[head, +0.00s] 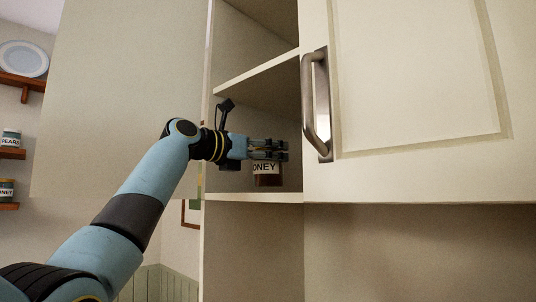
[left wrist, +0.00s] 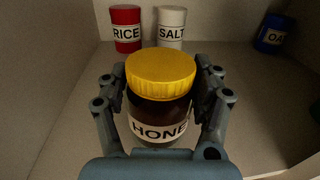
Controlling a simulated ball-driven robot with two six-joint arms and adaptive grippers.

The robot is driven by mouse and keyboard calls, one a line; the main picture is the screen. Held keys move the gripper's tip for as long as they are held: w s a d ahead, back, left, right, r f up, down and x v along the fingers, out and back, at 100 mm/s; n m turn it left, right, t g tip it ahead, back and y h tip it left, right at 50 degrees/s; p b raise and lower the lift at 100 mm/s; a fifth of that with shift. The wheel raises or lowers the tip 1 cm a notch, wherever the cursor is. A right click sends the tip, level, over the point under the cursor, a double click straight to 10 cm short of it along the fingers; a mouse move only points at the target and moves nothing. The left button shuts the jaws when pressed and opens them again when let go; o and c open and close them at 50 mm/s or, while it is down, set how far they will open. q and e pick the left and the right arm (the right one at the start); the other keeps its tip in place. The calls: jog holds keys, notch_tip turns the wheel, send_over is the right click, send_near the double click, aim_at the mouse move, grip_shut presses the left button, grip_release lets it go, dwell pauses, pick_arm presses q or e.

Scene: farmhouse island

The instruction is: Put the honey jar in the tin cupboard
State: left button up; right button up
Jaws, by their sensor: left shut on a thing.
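The honey jar (head: 267,181) has a dark brown body and a white label. In the left wrist view the jar (left wrist: 160,75) is upright with a yellow lid. My left gripper (head: 268,150) is shut on it, with a finger on each side. Gripper and jar are inside the open compartment of the cream cupboard (head: 252,198), just above or on its bottom shelf; I cannot tell whether the jar's base touches. The fingers hide the jar's top in the head view. My right gripper is not in view.
A red rice tin (left wrist: 126,28), a white salt tin (left wrist: 171,27) and a blue tin (left wrist: 272,34) stand at the compartment's back. A middle shelf (head: 258,70) is above my gripper. The left door (head: 130,90) is open; the right door (head: 420,80) is shut.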

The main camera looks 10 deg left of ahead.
pick_arm(q)
jog(key=shift+f, duration=0.4)
jog(key=o, duration=1.7)
jog(key=shift+f, duration=0.15)
jog(key=shift+s+a, duration=0.1)
jog(key=shift+s+a, duration=0.35)
jog(key=shift+s, duration=0.05)
jog(key=v, duration=1.2)
jog(key=shift+s+a, duration=0.2)
jog(key=shift+s, duration=0.1)
